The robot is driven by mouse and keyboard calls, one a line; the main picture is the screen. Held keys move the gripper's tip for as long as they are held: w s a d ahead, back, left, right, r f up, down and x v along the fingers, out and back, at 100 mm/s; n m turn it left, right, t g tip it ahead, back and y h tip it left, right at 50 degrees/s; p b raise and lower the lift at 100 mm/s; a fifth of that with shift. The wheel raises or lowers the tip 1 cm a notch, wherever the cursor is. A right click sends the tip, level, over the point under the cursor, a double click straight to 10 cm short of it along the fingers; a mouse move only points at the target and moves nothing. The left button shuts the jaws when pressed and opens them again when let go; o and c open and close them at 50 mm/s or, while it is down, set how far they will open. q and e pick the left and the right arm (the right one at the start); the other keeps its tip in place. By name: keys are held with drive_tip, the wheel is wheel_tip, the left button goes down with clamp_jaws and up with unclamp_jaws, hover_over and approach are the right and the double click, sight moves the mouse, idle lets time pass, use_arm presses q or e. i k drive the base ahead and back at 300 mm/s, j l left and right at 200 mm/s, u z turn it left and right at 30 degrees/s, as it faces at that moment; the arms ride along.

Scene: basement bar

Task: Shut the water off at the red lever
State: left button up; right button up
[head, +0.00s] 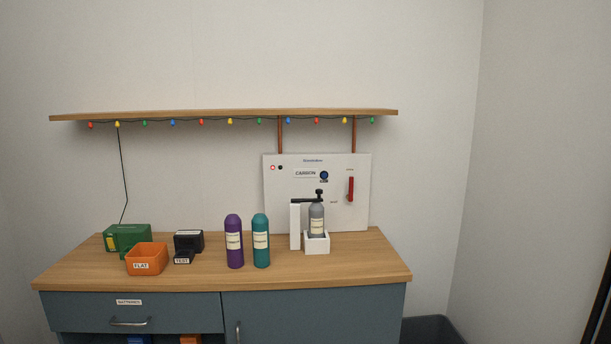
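The red lever (351,189) is on the right side of a white panel (283,205) that stands against the wall at the back of the counter. The lever is upright, along the panel's vertical direction. Small labels sit above it and to its lower left, too small to read surely. Two copper-coloured pipes (353,135) run from the panel's top up to the shelf. Neither of my grippers is in the head view.
A grey cylinder (316,219) in a white holder (317,244) stands before the panel. Purple (234,242) and teal (261,242) bottles stand left of it. An orange bin (146,260), green box (128,238) and black device (188,242) are further left. The counter's right end (380,264) is clear.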

sight(350, 187)
drive_tip(key=i+j, duration=0.6)
drive_tip(key=i, duration=0.15)
